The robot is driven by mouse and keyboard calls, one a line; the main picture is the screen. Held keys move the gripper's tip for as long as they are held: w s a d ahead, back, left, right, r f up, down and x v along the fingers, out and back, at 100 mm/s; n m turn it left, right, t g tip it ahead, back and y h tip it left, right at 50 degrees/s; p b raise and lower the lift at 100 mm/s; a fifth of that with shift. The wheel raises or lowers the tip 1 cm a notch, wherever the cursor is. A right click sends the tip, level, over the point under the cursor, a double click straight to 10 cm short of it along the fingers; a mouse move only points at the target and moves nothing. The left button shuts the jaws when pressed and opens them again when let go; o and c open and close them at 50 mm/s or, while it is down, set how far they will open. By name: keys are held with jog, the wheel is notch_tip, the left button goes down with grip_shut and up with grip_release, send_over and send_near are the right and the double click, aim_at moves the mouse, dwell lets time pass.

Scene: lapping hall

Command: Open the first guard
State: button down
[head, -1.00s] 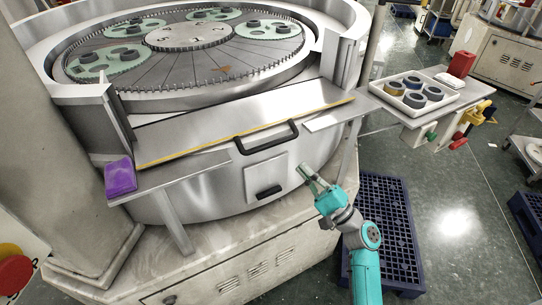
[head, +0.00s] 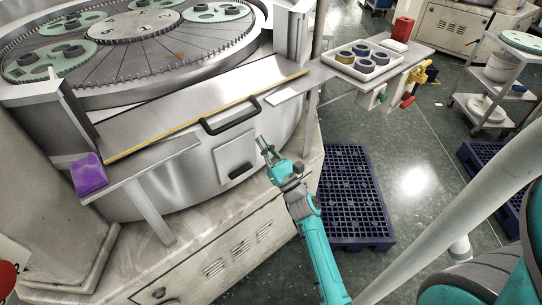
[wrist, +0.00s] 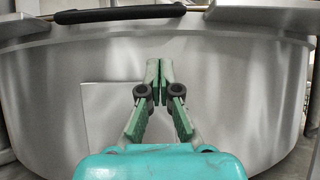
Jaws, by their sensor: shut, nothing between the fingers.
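The first guard (head: 195,108) is a sloped metal panel with a yellow edge strip at the front of the round lapping machine. Its black bar handle (head: 231,118) sits at the panel's lower edge. The handle also shows along the top of the wrist view (wrist: 120,14). My gripper (head: 263,142) is shut and empty, below and to the right of the handle, apart from it. In the wrist view my gripper's fingertips (wrist: 159,66) meet in front of the curved metal drum wall, below the handle.
A smaller black handle (head: 241,171) is on a square plate on the drum. A purple object (head: 88,174) lies on the left ledge. A white tray of rings (head: 361,60) stands on the right side table. A dark blue pallet (head: 345,195) lies on the floor.

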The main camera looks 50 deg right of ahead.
jog(key=r, duration=0.1)
jog(key=w+r, duration=0.1)
jog(key=r, duration=0.1)
jog(key=w+r, duration=0.1)
jog(key=r, duration=0.1)
jog(key=shift+w+d, duration=0.2)
jog(key=shift+d, duration=0.1)
jog(key=r, duration=0.5)
jog(key=shift+s+a, duration=0.1)
jog(key=shift+s, duration=0.25)
